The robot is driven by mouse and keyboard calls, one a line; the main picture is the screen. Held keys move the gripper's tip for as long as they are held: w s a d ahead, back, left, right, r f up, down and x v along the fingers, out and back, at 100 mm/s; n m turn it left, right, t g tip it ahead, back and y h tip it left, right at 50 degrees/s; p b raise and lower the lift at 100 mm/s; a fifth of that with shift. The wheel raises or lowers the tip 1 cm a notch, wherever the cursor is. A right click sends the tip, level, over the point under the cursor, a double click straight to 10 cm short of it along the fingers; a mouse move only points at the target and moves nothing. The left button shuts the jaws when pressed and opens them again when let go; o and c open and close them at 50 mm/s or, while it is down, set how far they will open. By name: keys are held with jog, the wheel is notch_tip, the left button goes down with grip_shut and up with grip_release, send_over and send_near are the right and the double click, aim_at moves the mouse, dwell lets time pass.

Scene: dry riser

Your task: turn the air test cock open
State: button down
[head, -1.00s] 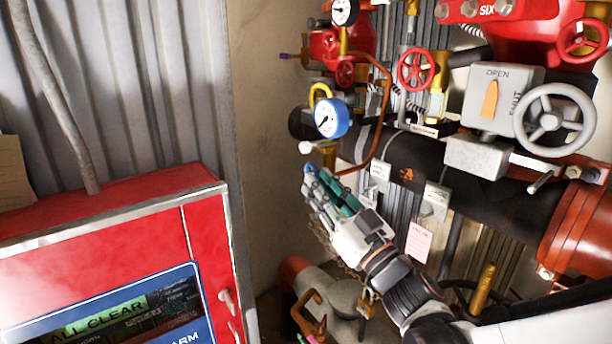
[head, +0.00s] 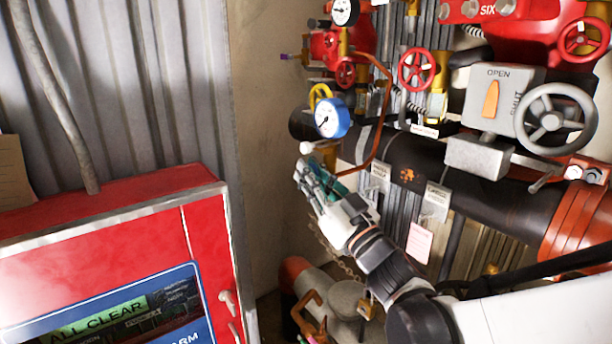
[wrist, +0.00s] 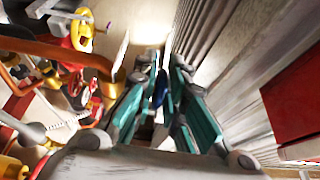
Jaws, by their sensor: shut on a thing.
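My gripper (head: 308,170) is at the brass fitting (head: 331,153) below the blue-rimmed gauge, its fingertips just under a pale round knob (head: 306,147). In the wrist view my gripper (wrist: 163,82) has its teal-padded fingers closed around a narrow blue piece (wrist: 160,90), which looks like the cock's lever. The fingers hide most of this lever, and I cannot tell from it how far the cock is turned.
The blue-rimmed gauge (head: 331,118) and a copper tube (head: 378,120) are close above and right. A black pipe (head: 460,185) runs right. A red panel (head: 110,240) stands left. Below the gripper is a pipe with a brown clamp (head: 308,315).

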jog(key=shift+r+p, duration=0.1)
jog(key=shift+p, duration=0.25)
jog(key=g+h+p, duration=0.1)
jog(key=p, duration=0.1)
jog(key=g+p, duration=0.1)
jog(key=p, duration=0.2)
jog(key=shift+d+r+g+h, duration=0.1)
jog(key=shift+r+g+h, duration=0.2)
jog(key=shift+h, duration=0.1)
jog(key=g+h+p, duration=0.2)
jog(key=g+p, duration=0.1)
jog(key=p, duration=0.3)
jog(key=shift+s, duration=0.15)
jog(key=g+h+p, duration=0.2)
jog(key=g+p, duration=0.1)
jog(key=p, duration=0.1)
jog(key=shift+f+g+p, duration=0.15)
jog(key=shift+g+p, duration=0.15)
jog(key=shift+p, duration=0.05)
jog(key=shift+s+d+f+g+h+p, duration=0.1)
jog(key=shift+g+h+p, duration=0.2)
jog(key=shift+h+p, duration=0.1)
jog(key=shift+f, duration=0.1)
jog(key=c, duration=1.9)
grip_release()
